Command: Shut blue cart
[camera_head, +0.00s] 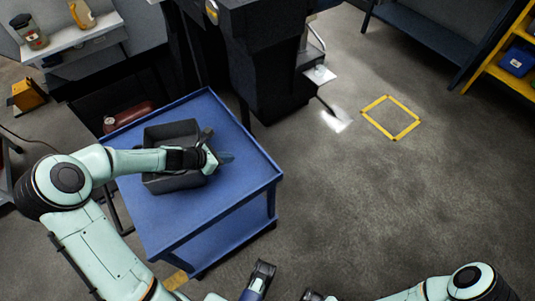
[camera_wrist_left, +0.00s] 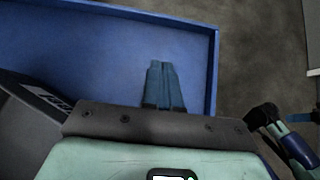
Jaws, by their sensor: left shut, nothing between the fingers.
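The blue cart (camera_head: 235,200) stands left of centre in the head view, with a raised rim around its flat top. Its top also shows in the left wrist view (camera_wrist_left: 110,50). No open drawer or door on it is visible from here. My left gripper (camera_head: 225,158) reaches over the cart's top, beside a dark grey bin. Its blue fingers (camera_wrist_left: 163,80) are together and empty in the left wrist view; whether they touch the cart is unclear. My right arm enters at the lower right of the head view; the state of its fingers is unclear.
The open dark grey bin (camera_head: 170,182) sits on the cart top, partly behind my left forearm. A dark machine (camera_head: 265,60) stands behind the cart. A yellow floor square (camera_head: 391,118) lies to the right, with clear floor around it. A shelf (camera_head: 75,38) is at the upper left.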

